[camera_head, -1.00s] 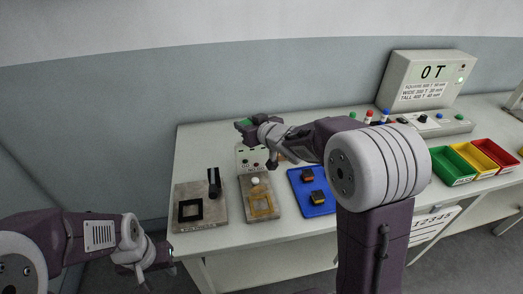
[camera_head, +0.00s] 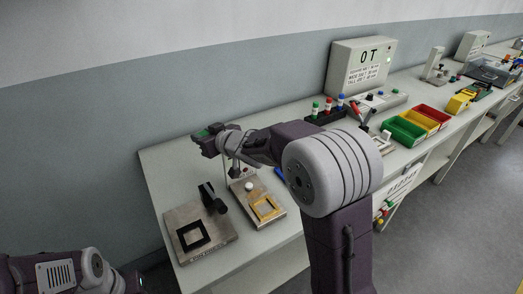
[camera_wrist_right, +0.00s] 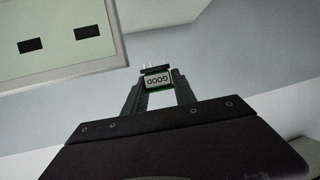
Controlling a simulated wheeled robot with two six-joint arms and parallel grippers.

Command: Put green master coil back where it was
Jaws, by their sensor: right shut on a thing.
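My right gripper (camera_head: 207,134) is raised above the back left part of the bench. It is shut on a small green piece (camera_head: 203,133), taken to be the green master coil. In the right wrist view the held piece (camera_wrist_right: 158,80) shows a white label reading "GOOD", with green edges and thin pins at its far end, between the fingers (camera_wrist_right: 157,97). My left arm is at the bottom left of the head view; its fingers are not clear there.
The bench holds a plate with a black square frame (camera_head: 193,236), a plate with a yellow frame (camera_head: 265,208), a rack (camera_head: 325,116) with green, red and blue tops, a meter box reading "0 T" (camera_head: 362,66), and green (camera_head: 404,131), red and yellow bins. My right arm hides part of the bench.

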